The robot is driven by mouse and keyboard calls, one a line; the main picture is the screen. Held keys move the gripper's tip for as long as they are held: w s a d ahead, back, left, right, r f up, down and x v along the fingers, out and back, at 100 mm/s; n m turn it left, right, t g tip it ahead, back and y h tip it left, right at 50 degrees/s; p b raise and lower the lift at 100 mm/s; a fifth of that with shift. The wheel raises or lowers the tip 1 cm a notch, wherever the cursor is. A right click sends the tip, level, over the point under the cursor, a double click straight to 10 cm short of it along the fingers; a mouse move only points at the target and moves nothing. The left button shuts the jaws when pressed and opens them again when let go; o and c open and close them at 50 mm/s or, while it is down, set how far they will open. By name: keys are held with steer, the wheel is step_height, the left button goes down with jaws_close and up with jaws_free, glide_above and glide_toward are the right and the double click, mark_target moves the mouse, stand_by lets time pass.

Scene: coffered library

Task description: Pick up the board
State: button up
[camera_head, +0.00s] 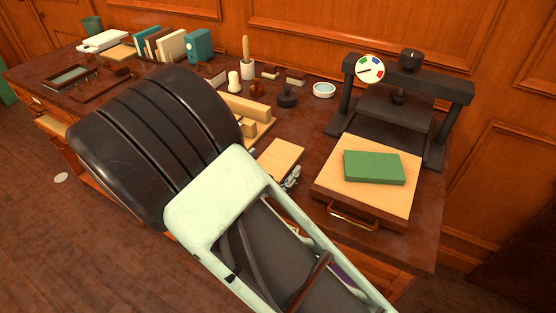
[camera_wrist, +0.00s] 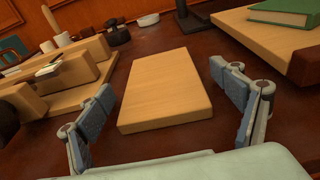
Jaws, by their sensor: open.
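A flat light-wood board (camera_wrist: 165,92) lies on the dark desk, in the middle of the wrist view. In the head view the board (camera_head: 282,155) shows just beyond my arm, its near part hidden. My gripper (camera_wrist: 162,82) is open and empty, with one finger left of the board and one right of it. Both fingers look apart from its sides. In the head view only part of my gripper (camera_head: 291,179) shows, by the board's right side.
Right of the board, a larger wooden panel (camera_head: 332,190) bears a green book (camera_head: 374,167) before a black press (camera_head: 408,95). A wooden fixture (camera_wrist: 62,72) stands close on the left. Behind are a dark round-based tool (camera_head: 287,96) and a small bowl (camera_head: 324,90).

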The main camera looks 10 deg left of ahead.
steer(key=shift+w+d, duration=0.2)
steer(key=shift+w, duration=0.35)
steer(key=c, duration=1.3)
steer(key=shift+c, duration=0.2)
